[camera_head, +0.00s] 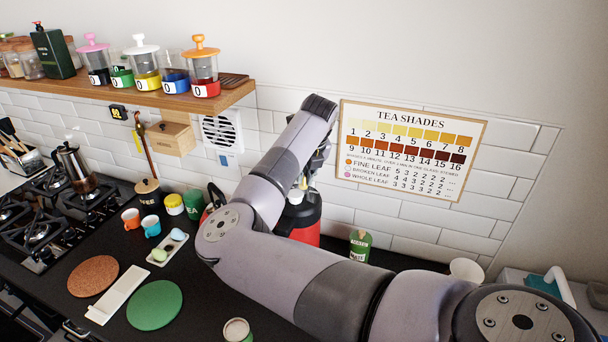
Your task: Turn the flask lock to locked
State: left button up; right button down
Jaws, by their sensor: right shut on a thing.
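The flask (306,238) has a red body and a black upper part, with a small white piece on top. It stands upright on the dark counter against the tiled wall, partly hidden behind my right arm. My right gripper (304,182) points down at the top of the flask and is shut on its top, where the lock sits. My own arm links cover most of the fingers, so the lock and its setting cannot be made out. My left gripper is not in view.
A green tin (360,245) stands right of the flask and a white cup (466,270) farther right. Left are a white tray (167,248), orange and blue cups, a green round mat (155,304) and the gas hob (40,225). A shelf (160,97) with jars hangs above.

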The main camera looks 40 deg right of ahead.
jog(key=shift+f+b, duration=0.15)
jog(key=shift+b, duration=0.5)
jog(key=m+h+b, duration=0.1)
jog(key=m+b, duration=0.2)
jog(key=m+g+b, duration=0.1)
jog(key=m+b, duration=0.1)
jog(key=b, duration=0.2)
jog(key=shift+w+a+m+h+b, duration=0.15)
jog(key=shift+m+h+b, duration=0.15)
jog(key=shift+m+h, duration=0.1)
jog(key=shift+m+b, duration=0.3)
jog(key=shift+m, duration=0.1)
jog(key=shift+m+g+h+b, duration=0.35)
jog(key=shift+m+g, duration=0.25)
jog(key=shift+m, duration=0.4)
jog(key=shift+w+r+m+g, duration=0.1)
jog(key=shift+r+m+g, duration=0.15)
jog(key=shift+m, duration=0.55)
jog(key=m+g, duration=0.1)
jog(key=m, duration=0.1)
jog(key=shift+w+m, duration=0.1)
jog(key=shift+m, duration=0.2)
jog(key=shift+m+g+p, duration=0.35)
jog(key=shift+m+g, duration=0.2)
jog(key=shift+m, duration=0.95)
jog(key=shift+w, duration=0.1)
